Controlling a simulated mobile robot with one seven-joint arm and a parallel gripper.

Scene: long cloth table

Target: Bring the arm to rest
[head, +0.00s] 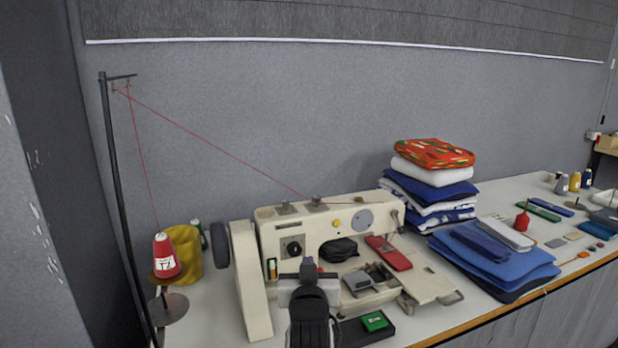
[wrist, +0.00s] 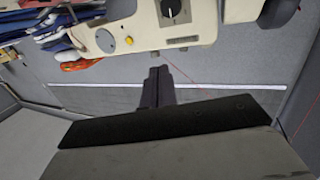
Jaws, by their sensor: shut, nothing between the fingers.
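My gripper (head: 307,264) is in front of the cream sewing machine (head: 252,290) in the head view, with my dark arm below it at the bottom edge. It overlaps the machine's lower front in the picture; I cannot tell the gap. In the wrist view, my gripper's dark fingers (wrist: 156,74) are together with nothing between them. The machine (wrist: 140,32) shows upside down beyond them, with grey wall around the fingertips.
A thread stand (head: 120,190) and red thread cone (head: 165,258) stand left. Stacked fabrics (head: 432,190), folded blue cloth (head: 495,265) and small sewing items lie right. A green box (head: 375,321) is near the front edge. A red thread crosses above the machine.

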